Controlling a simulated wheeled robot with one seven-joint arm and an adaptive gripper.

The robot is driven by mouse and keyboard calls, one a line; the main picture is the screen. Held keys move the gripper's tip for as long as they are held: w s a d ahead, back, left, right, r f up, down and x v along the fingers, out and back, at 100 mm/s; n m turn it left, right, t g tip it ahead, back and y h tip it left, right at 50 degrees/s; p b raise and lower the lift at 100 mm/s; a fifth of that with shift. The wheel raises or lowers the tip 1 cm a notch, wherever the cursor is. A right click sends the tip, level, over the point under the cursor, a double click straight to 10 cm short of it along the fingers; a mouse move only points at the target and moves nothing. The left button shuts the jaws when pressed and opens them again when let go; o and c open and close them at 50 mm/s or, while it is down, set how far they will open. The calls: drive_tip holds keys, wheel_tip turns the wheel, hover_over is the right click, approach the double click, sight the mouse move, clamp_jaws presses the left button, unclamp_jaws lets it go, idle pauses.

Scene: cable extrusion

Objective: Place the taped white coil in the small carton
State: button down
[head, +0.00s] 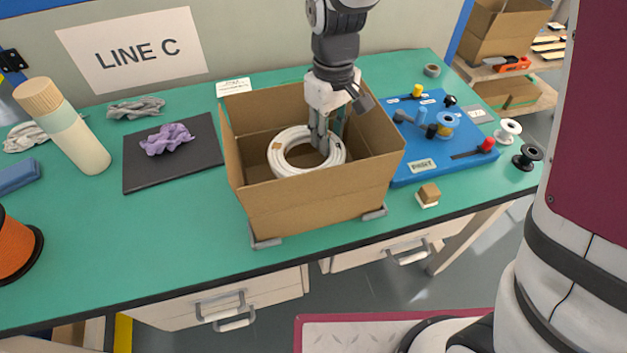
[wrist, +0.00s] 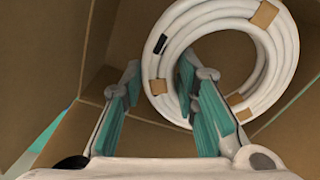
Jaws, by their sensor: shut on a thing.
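The white coil (head: 283,166), bound with tan tape patches, is inside the open carton (head: 310,205) on the green bench. It also fills the upper right of the wrist view (wrist: 284,45), with one dark patch on its left side. My gripper (head: 324,146) reaches down into the carton and is shut on the right side of the coil's ring. In the wrist view its teal-padded fingers (wrist: 160,95) straddle the near left part of the ring. I cannot tell whether the coil touches the carton floor.
The carton's walls stand close around my gripper. A blue fixture board (head: 440,135) with knobs is on the right. A black mat (head: 150,178) with a purple cloth (head: 168,139) lies on the left. Small brackets (head: 375,212) sit at the carton's front corners.

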wheel_tip(320, 180, down, 9)
drive_tip(key=shift+f+b, duration=0.1)
drive_tip(key=shift+b, duration=0.45)
drive_tip(key=shift+f, duration=0.2)
drive_tip(key=c, duration=1.2)
unclamp_jaws()
drive_tip(key=shift+c, duration=0.2)
drive_tip(key=shift+r, duration=0.1)
wheel_tip(320, 180, up, 12)
drive_tip(key=shift+r+p, duration=0.15)
drive_tip(key=shift+p, duration=0.7)
